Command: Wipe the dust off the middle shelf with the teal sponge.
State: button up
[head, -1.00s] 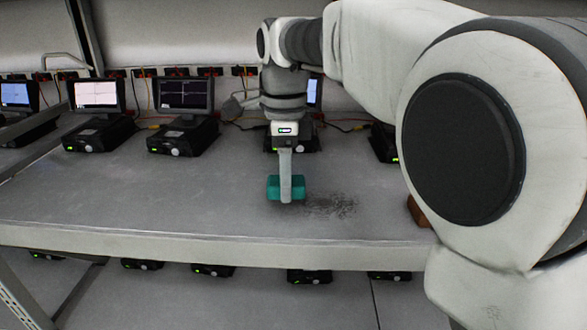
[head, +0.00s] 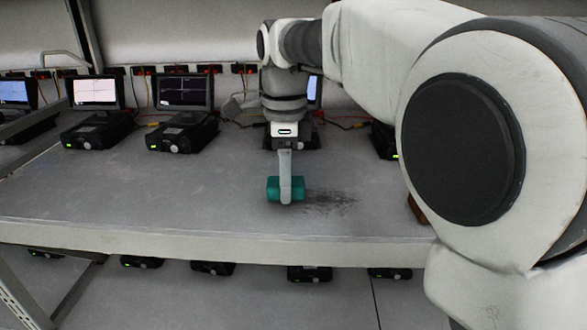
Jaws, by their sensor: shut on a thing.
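The teal sponge (head: 272,189) is at the shelf surface, left of the dust. My gripper (head: 286,188) points down and is shut on the sponge; one finger shows in front of it. Whether the sponge presses on the shelf is hard to tell. The dust (head: 331,200) is a dark speckled patch just to the right of the sponge. The middle shelf (head: 150,210) is a wide grey surface with a pale front edge.
Black devices with screens (head: 182,105) stand along the back of the shelf with cables behind. A brown object (head: 416,209) is partly hidden by my arm at right. More devices (head: 309,273) sit below. The shelf's left front is clear.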

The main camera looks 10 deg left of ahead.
aim_at(361, 204)
jog(key=shift+f+b, duration=0.4)
jog(key=shift+f, duration=0.4)
jog(key=shift+d, duration=0.15)
jog(key=shift+d+r, duration=0.15)
jog(key=shift+d, duration=0.85)
jog(key=shift+w+d+p, duration=0.2)
jog(key=shift+d+p, duration=0.15)
jog(key=shift+d, duration=2.05)
jog(key=shift+w+d+p, duration=0.15)
jog(key=shift+d+p, duration=0.6)
jog(key=shift+d, duration=2.65)
jog(key=shift+a, duration=0.1)
